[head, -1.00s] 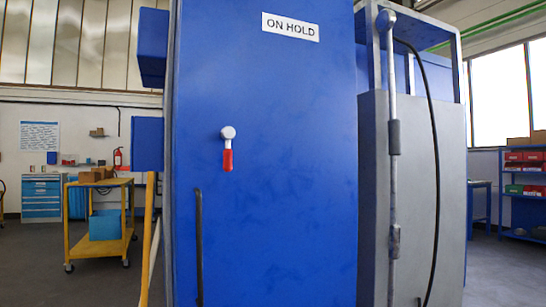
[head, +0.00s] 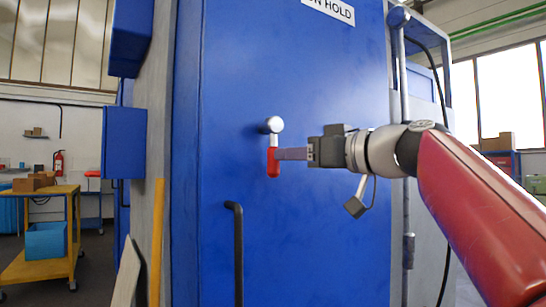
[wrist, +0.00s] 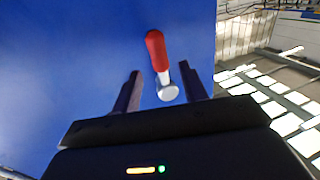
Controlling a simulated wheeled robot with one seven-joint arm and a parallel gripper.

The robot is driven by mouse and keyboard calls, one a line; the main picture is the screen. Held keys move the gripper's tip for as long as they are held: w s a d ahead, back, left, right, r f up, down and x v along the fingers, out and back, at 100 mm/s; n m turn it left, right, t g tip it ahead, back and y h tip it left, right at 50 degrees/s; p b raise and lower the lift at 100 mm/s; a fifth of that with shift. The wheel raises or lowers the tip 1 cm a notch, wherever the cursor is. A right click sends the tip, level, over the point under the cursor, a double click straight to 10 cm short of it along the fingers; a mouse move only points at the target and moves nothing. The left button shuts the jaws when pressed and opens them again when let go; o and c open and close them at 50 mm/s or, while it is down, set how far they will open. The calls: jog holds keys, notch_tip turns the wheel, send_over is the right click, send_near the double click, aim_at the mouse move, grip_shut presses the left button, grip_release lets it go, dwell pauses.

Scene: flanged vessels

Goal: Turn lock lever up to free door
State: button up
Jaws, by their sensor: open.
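The lock lever (head: 273,162) has a red grip and a pale round hub (head: 272,125) on the blue door (head: 230,80). It hangs straight down from the hub. My gripper (head: 280,154) reaches in from the right, its fingertips at the red grip in the head view. In the wrist view my gripper (wrist: 161,69) is open, with the lever's pale shank between the fingers in the picture and the red grip (wrist: 156,48) beyond the tips. I cannot tell whether a finger touches the lever. The door looks shut.
A dark vertical door handle (head: 238,255) sits below and left of the lever. A blue box (head: 124,143) and a yellow post (head: 156,240) stand left of the door. A yellow cart (head: 40,270) is farther left. A grey pipe (head: 402,90) runs up on the right.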

jog(key=p+x, duration=0.1)
jog(key=x, duration=0.5)
jog(key=shift+c, duration=0.4)
grip_shut()
